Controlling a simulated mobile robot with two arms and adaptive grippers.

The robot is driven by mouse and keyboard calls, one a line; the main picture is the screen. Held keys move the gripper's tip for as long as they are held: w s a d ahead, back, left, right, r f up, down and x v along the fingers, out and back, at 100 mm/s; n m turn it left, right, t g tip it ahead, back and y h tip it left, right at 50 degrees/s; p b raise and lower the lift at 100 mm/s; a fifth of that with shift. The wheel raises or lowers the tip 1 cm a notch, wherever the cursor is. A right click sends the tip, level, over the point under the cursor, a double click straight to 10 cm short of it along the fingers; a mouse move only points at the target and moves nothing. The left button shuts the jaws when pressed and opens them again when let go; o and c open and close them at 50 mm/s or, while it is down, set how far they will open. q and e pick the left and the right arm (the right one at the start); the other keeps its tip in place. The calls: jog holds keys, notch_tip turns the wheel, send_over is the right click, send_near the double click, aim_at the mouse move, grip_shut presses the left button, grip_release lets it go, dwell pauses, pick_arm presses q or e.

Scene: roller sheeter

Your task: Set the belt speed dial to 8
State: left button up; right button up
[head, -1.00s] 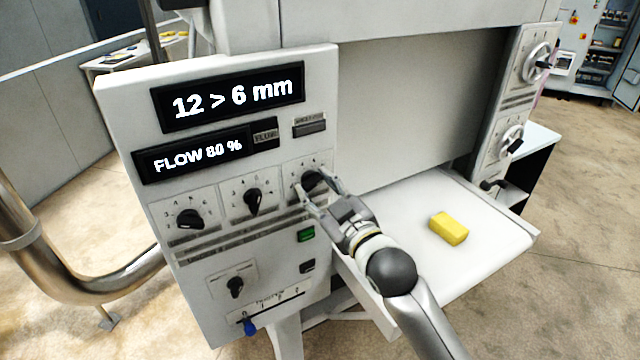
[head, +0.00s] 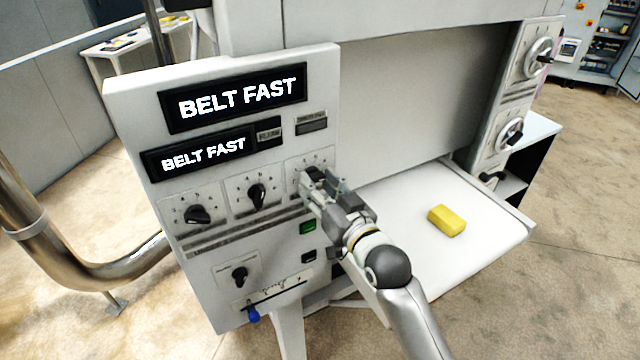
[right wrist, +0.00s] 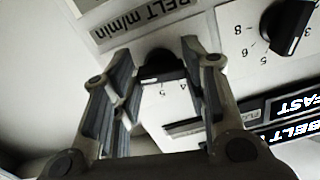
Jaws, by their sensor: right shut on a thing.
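The belt speed dial is a black knob (head: 315,173), the rightmost of three in a row on the white control panel (head: 130,110). My right gripper (head: 318,187) is at this knob with its fingers around it, shut on it. In the right wrist view the dark knob (right wrist: 160,66) sits between the fingertips, by the label "BELT m/min" (right wrist: 148,15). The upper display (head: 237,97) and the lower display (head: 203,155) both read "BELT FAST". My left gripper is not in view.
Two other black knobs (head: 197,214) and (head: 257,195) stand left of the belt dial. Below are a green button (head: 308,228), a lower knob (head: 240,274) and a blue-tipped lever (head: 252,316). A yellow block (head: 447,220) lies on the white table to the right.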

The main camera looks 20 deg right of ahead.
jog(key=shift+f, duration=0.15)
jog(key=o, duration=1)
jog(key=s+d, duration=0.2)
jog(key=s, duration=1)
jog(key=shift+d, duration=0.15)
jog(key=shift+w, duration=0.1)
